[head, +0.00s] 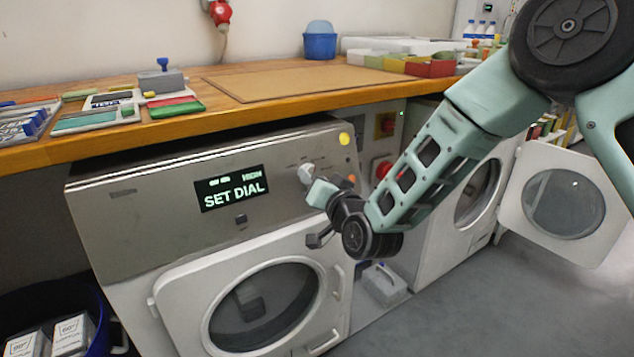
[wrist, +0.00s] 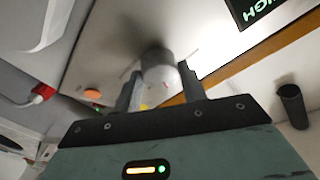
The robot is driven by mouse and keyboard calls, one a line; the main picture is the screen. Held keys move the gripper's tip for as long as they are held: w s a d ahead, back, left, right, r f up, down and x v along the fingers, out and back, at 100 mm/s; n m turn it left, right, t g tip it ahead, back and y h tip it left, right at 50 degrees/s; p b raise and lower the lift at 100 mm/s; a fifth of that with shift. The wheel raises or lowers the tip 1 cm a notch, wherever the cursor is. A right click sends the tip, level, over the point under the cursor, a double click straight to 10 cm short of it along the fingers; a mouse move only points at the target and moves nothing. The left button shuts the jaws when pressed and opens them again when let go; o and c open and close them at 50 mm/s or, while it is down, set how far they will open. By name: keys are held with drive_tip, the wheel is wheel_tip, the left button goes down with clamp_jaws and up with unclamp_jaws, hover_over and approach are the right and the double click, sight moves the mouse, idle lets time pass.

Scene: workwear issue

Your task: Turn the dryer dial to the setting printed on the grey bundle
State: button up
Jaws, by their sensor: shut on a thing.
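The dryer dial (head: 306,173) is a pale round knob on the grey front panel (head: 130,225), right of the display (head: 231,188). The display reads "SET DIAL", with "HIGH" in small letters above. My gripper (head: 314,190) is shut on the dial. In the wrist view the dial (wrist: 160,72) sits between both fingers (wrist: 160,88), with small marks around it. I cannot tell which is the grey bundle.
The round dryer door (head: 265,305) is closed below the panel. The wooden counter (head: 330,98) runs above. A second machine's door (head: 565,203) stands open at right. Grey floor lies ahead of it.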

drive_tip(key=shift+s+a+r+m+h, duration=0.1)
drive_tip(key=shift+m+h, duration=0.3)
drive_tip(key=shift+m, duration=0.9)
drive_tip(key=shift+a+m+h, duration=0.1)
drive_tip(key=shift+m+h, duration=0.3)
drive_tip(key=shift+m, duration=0.9)
drive_tip(key=o, duration=1)
drive_tip(key=shift+c, duration=0.2)
drive_tip(key=shift+d, duration=0.1)
drive_tip(key=p+v, duration=0.1)
drive_tip(key=v, duration=1.6)
drive_tip(key=shift+s+p, duration=0.25)
drive_tip(key=shift+p, duration=0.05)
